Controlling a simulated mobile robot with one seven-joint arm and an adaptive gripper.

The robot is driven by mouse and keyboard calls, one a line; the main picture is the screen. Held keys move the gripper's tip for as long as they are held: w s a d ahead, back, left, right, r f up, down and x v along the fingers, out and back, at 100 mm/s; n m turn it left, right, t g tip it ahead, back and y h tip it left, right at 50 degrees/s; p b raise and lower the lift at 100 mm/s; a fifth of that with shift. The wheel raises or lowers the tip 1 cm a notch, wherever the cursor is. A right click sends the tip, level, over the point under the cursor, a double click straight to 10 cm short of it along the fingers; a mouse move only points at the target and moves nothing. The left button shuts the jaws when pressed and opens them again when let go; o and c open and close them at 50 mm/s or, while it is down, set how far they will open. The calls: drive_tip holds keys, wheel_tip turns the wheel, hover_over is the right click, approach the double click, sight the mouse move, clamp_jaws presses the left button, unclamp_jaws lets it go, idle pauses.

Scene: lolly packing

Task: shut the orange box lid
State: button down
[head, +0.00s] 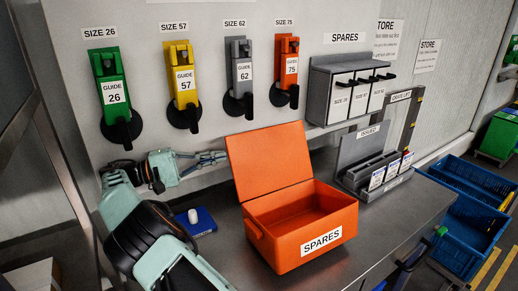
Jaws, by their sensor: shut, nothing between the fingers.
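The orange box (271,251) stands on the grey bench with a SPARES label on its front. Its lid (268,160) is open and stands up at the back, leaning slightly backward. The inside that shows looks empty. My gripper (222,157) is to the left of the lid, near its left edge and at about mid-height in the picture. It is shut and holds nothing. I cannot tell whether the fingertips touch the lid or lie just behind it.
A blue block with a white knob (195,221) sits on the bench left of the box. The grey ISSUED rack (372,165) stands to the right. Several coloured guides hang on the wall behind, beside a grey SPARES cabinet (345,92). Blue crates (468,235) are at the far right.

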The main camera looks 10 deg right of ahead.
sight(257, 148)
drive_tip(key=d, duration=0.3)
drive_tip(key=w+d+p, duration=0.1)
drive_tip(key=d, duration=0.2)
drive_tip(key=d+r, duration=0.1)
drive_tip(key=d, duration=0.3)
drive_tip(key=shift+w+d+p, duration=0.1)
drive_tip(key=shift+w+p, duration=0.1)
drive_tip(key=shift+p, duration=0.15)
drive_tip(key=shift+s+d+r, duration=0.1)
drive_tip(key=shift+s+r, duration=0.05)
drive_tip(key=shift+s, duration=0.45)
drive_tip(key=shift+s+d+r, duration=0.1)
drive_tip(key=shift+s, duration=0.45)
drive_tip(key=shift+s+d+r+p, duration=0.1)
drive_tip(key=shift+s+d+p, duration=0.25)
drive_tip(key=shift+s, duration=0.3)
drive_tip(key=shift+s, duration=0.1)
